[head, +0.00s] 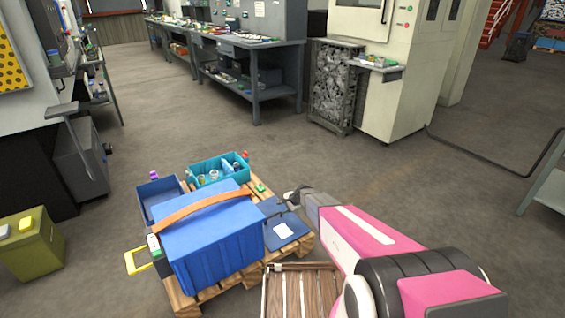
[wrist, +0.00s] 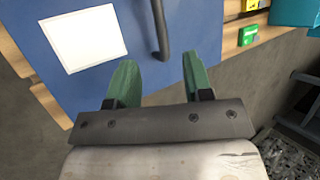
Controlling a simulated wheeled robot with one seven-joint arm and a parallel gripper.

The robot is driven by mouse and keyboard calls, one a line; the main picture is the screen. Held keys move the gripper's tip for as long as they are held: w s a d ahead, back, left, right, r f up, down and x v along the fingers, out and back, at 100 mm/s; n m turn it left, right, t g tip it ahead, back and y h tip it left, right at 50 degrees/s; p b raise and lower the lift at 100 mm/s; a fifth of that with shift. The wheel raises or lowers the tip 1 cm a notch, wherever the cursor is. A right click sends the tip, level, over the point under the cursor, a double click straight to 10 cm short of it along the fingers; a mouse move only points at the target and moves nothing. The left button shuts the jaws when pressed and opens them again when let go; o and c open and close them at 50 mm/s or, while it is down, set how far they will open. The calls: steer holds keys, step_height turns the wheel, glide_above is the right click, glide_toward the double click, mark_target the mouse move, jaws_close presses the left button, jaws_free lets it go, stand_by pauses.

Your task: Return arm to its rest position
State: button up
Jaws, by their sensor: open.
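My arm reaches in from the lower right of the head view, and my gripper (head: 292,195) is over the right side of a wooden pallet (head: 220,288). In the wrist view my gripper (wrist: 160,75) shows two green fingers, apart, with nothing between them. Beyond the fingertips is a flat blue panel (head: 285,232) with a white sheet (head: 283,230) on it. A dark bar (wrist: 160,30) on the panel lies just past the fingertips; I cannot tell whether they touch it.
A large blue crate (head: 212,250) with an orange strap stands on the pallet. Behind it are a teal bin (head: 207,165) and a smaller blue bin (head: 150,192). A slatted wooden crate (head: 300,292) sits near my arm. Open floor lies beyond, before a workbench (head: 262,95).

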steer(key=s+d+r+n+g+h, duration=0.1)
steer(key=s+d+r+n+h, duration=0.1)
steer(key=s+d+r, duration=0.3)
steer(key=s+d+r+n+h, duration=0.2)
steer(key=s+d+r+n, duration=0.2)
steer(key=s+r, duration=1)
steer(key=s+d+r+n+g+h, duration=0.1)
steer(key=s+d+r+n+h, duration=0.2)
steer(key=s+d+r, duration=0.5)
steer(key=s+r+n, duration=0.1)
steer(key=s+r, duration=0.1)
steer(key=s, duration=0.2)
steer(key=shift+s+d+g, duration=0.25)
steer(key=shift+s+g, duration=0.05)
steer(key=shift+c, duration=0.3)
